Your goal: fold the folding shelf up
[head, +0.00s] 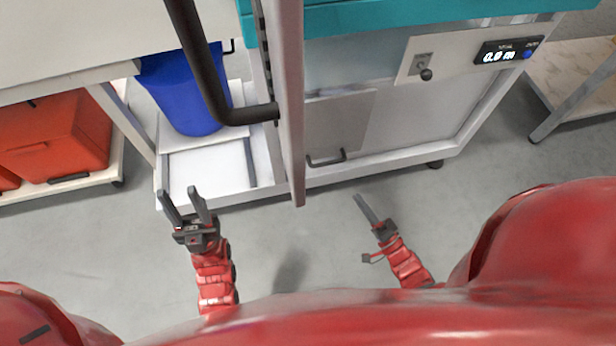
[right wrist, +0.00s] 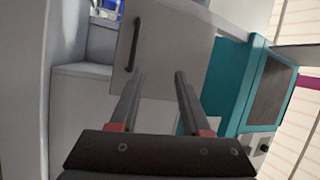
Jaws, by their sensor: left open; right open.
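The folding shelf looks to be the light grey panel (head: 345,118) hanging down flat against the front of the teal-topped cabinet, with a small black handle (head: 327,160) near its lower edge. The panel (right wrist: 172,50) and its black handle (right wrist: 135,45) also show in the right wrist view, beyond my fingers. My right gripper (head: 366,208) is below and right of the handle in the head view, apart from it; its open fingers (right wrist: 157,78) hold nothing. My left gripper (head: 184,205) is open and empty, at the front edge of the white lower shelf.
An open cabinet door (head: 292,140) with a long black handle (head: 205,75) stands out towards me between my arms. A blue bin (head: 190,95) sits on the lower shelf (head: 200,172). Red crates (head: 60,130) are at left. A counter display (head: 507,52) is at upper right.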

